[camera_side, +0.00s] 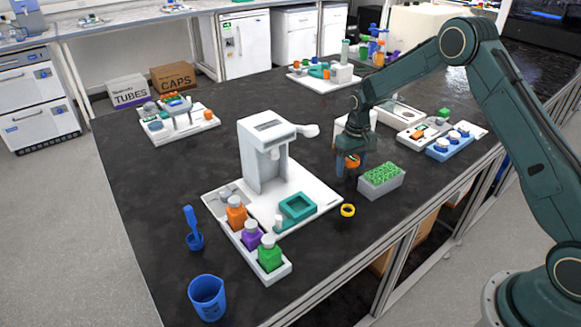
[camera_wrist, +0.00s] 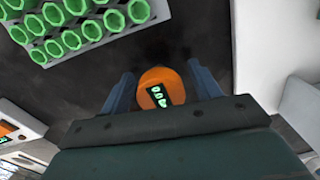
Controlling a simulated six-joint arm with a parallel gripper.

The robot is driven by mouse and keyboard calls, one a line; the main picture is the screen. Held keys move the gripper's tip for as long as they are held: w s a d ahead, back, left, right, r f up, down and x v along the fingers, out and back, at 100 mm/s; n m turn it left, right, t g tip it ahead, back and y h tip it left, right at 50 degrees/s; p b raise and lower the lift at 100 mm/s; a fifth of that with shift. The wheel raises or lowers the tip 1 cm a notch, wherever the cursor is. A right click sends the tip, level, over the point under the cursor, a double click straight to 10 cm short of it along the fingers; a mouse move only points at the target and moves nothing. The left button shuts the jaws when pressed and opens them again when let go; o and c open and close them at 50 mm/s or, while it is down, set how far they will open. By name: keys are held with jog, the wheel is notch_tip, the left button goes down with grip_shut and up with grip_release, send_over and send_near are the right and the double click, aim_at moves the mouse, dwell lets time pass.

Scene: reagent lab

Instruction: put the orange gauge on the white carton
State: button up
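The orange gauge (camera_side: 352,161) is between the two blue fingers of my gripper (camera_side: 351,172), close above the black bench. In the wrist view the gauge (camera_wrist: 157,88) shows a dark display with green digits. The fingers and palm hide part of the gauge. A white box (camera_side: 373,118), which looks like the white carton, stands behind my gripper and is partly hidden by it.
A grey rack of green tubes (camera_side: 381,183) stands close right of my gripper; the rack also fills the wrist view's upper left (camera_wrist: 80,25). A yellow ring (camera_side: 347,210) lies in front. A white station (camera_side: 262,155) with bottles stands left. A blue rack (camera_side: 450,147) is to the right.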

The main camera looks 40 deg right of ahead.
aim_at(353, 158)
jog(key=shift+r, duration=0.1)
notch_tip(353, 158, up, 12)
jog(key=shift+d, duration=0.15)
dwell(0.8)
jog(key=shift+r, duration=0.1)
dwell(0.3)
